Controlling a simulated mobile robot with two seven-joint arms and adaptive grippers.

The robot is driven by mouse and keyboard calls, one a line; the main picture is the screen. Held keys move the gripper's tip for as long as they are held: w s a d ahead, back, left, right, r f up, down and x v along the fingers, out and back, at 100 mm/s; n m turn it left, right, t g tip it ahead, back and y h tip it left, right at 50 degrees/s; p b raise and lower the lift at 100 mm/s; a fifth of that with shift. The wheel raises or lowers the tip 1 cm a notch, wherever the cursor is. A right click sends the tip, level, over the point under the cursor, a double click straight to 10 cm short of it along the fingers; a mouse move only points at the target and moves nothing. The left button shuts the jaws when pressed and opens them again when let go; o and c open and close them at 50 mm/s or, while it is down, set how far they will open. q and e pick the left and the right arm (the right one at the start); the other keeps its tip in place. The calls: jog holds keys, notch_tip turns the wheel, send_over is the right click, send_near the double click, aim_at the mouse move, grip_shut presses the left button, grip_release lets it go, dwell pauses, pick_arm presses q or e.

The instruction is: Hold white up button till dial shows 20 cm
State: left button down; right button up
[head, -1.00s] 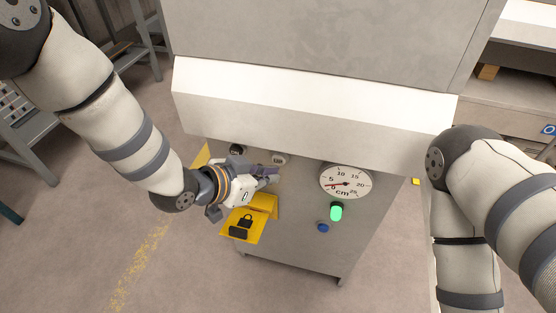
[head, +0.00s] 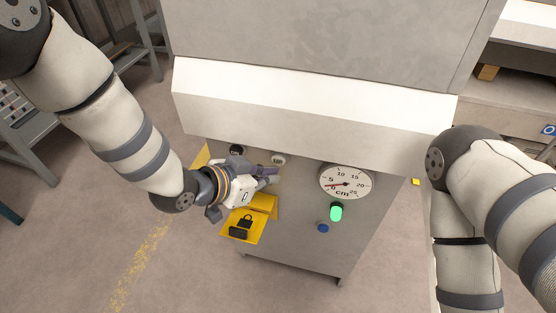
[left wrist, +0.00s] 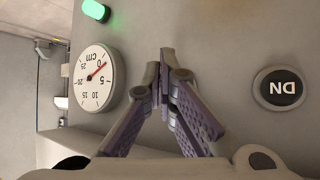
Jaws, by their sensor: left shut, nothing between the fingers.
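My left gripper (head: 272,173) is shut and empty, with its fingertips close to the grey panel just below the white button (head: 278,159) in the head view. Whether they touch anything is not clear. In the left wrist view the shut fingers (left wrist: 166,60) point at the panel, and I cannot make out the white button there. The round white dial (head: 345,182) has its red needle near 0 cm. The dial (left wrist: 95,77) appears upside down in the left wrist view, needle also near 0. My right arm shows at the right; its gripper is out of view.
A black button marked DN (left wrist: 282,88) lies beside the white one; it also shows in the head view (head: 236,150). A lit green lamp (head: 336,212) and a blue button (head: 323,228) sit below the dial. A yellow lock plate (head: 243,226) is under my left gripper.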

pick_arm(q)
jog(key=shift+w, duration=0.15)
jog(key=shift+w+d, duration=0.1)
jog(key=shift+w, duration=0.15)
jog(key=shift+w+d, duration=0.15)
jog(key=shift+w, duration=0.35)
dwell(1.4)
dwell(3.5)
jog(key=shift+s+a, duration=0.25)
jog(key=shift+s, duration=0.65)
